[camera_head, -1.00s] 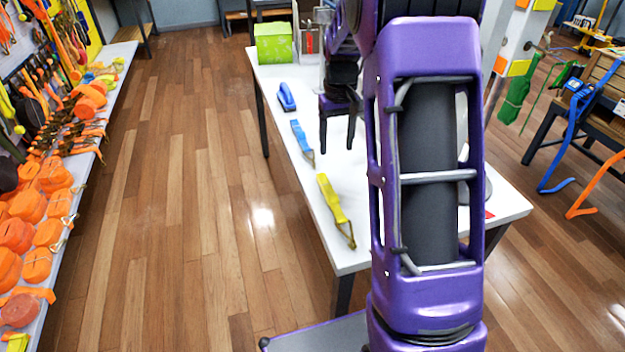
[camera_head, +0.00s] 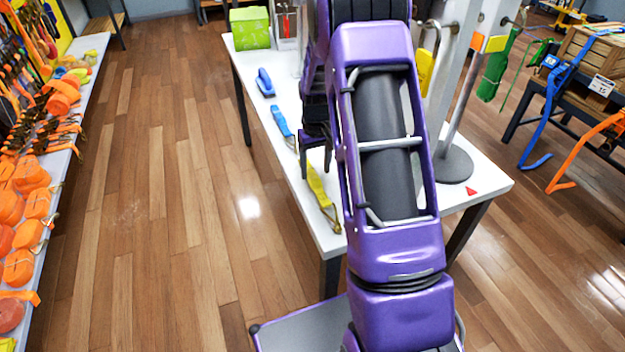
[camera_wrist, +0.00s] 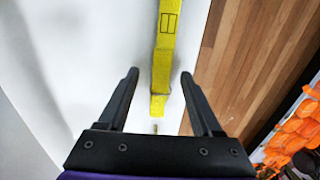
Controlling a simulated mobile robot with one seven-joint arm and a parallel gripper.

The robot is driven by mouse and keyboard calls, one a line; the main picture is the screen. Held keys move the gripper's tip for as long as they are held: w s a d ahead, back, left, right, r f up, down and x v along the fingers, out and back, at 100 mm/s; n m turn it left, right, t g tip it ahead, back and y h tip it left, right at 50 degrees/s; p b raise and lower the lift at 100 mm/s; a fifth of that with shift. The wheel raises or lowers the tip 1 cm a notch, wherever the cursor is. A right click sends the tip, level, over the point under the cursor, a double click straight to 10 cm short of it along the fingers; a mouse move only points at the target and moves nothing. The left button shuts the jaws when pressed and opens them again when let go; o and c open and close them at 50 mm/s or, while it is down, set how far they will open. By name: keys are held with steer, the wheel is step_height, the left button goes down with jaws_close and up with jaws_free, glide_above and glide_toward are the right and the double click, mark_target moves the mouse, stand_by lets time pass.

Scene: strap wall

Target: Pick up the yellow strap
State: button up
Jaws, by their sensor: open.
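The yellow strap (camera_head: 320,191) lies flat on the white table (camera_head: 303,208) near its left edge, with a metal hook at its near end. My gripper (camera_head: 315,172) is over the strap's far part and hides some of it. In the wrist view the yellow strap (camera_wrist: 163,62) runs lengthwise between the two fingers of my gripper (camera_wrist: 160,75). The fingers are apart and nothing is held. I cannot tell the exact height of the fingers above the strap.
A blue strap (camera_head: 281,121) and a blue item (camera_head: 265,82) lie farther back on the table. A green box (camera_head: 250,28) stands at the far end. A stand with a round grey base (camera_head: 453,165) is on the right. Orange straps (camera_head: 28,205) fill the left shelf.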

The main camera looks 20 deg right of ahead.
mark_target(313, 177)
steer(key=f, duration=0.4)
steer(key=shift+w+a, duration=0.1)
steer(key=shift+a, duration=0.15)
jaws_close()
